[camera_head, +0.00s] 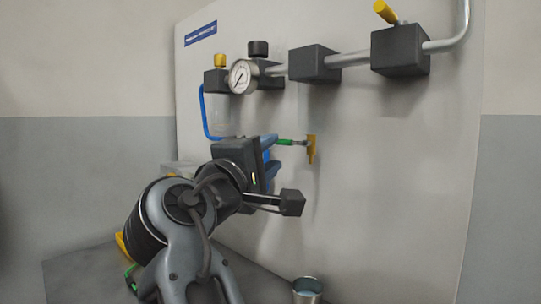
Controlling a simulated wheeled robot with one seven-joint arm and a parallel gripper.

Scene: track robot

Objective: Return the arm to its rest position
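My arm rises from the bottom of the head view and reaches forward towards the grey panel. My gripper (271,160) is at its end, beside the panel's lower middle part. Its blue fingers show only partly behind the dark wrist body, so I cannot tell their opening. A green rod with a yellow end piece (311,148) sticks out just right of the fingers, close to the panel. Whether the fingers touch the rod is hidden.
The upright panel (400,190) carries a pipe with dark blocks (400,50), a round gauge (242,77), yellow knobs and a blue hose (204,112). A metal cup (307,291) stands on the grey surface (85,278) right of my arm. Space left of the panel looks clear.

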